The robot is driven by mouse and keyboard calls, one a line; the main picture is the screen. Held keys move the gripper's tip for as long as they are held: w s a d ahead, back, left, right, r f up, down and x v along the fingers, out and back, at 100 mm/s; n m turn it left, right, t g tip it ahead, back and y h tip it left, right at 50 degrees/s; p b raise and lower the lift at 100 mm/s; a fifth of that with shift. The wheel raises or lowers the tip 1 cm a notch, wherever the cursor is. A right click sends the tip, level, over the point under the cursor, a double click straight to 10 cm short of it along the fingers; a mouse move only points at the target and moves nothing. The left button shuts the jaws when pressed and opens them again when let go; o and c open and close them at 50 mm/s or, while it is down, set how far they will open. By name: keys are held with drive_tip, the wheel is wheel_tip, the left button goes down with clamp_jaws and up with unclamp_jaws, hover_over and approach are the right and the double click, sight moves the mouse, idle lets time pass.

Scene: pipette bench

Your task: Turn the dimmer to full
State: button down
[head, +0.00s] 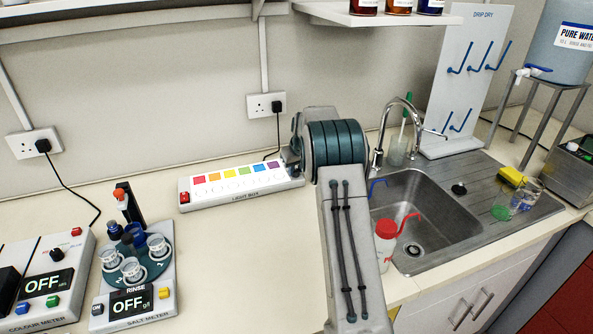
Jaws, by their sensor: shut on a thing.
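The light box (243,196) is a long white box on the bench against the wall. It has a row of coloured squares on top and a red switch (184,197) at its left end. My gripper (292,167) is at the right end of the light box, behind my arm's teal wrist. It is shut on what seems to be the dimmer there. The dimmer is hidden by my gripper and wrist, so its setting cannot be seen.
A colour meter (67,252) and a salt meter (167,286), both reading OFF, stand at left. The sink (436,206) with its tap (379,150) and a red-capped bottle (386,238) are right of my arm. The bench before the light box is clear.

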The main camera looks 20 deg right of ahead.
drive_tip(key=m+h, duration=0.1)
drive_tip(key=m, duration=0.1)
drive_tip(key=m+h+b, duration=0.1)
drive_tip(key=m, duration=0.2)
drive_tip(key=shift+a+m+g, duration=0.15)
drive_tip(key=shift+m+g, duration=0.15)
idle(0.5)
drive_tip(key=c, duration=1.2)
unclamp_jaws()
drive_tip(key=shift+c, duration=0.2)
drive_tip(key=shift+r, duration=0.1)
drive_tip(key=b+v, duration=0.1)
drive_tip(key=v, duration=1.2)
drive_tip(key=shift+a+r+b, duration=0.25)
drive_tip(key=shift+r+b, duration=0.05)
drive_tip(key=shift+b, duration=0.1)
drive_tip(key=shift+s, duration=0.1)
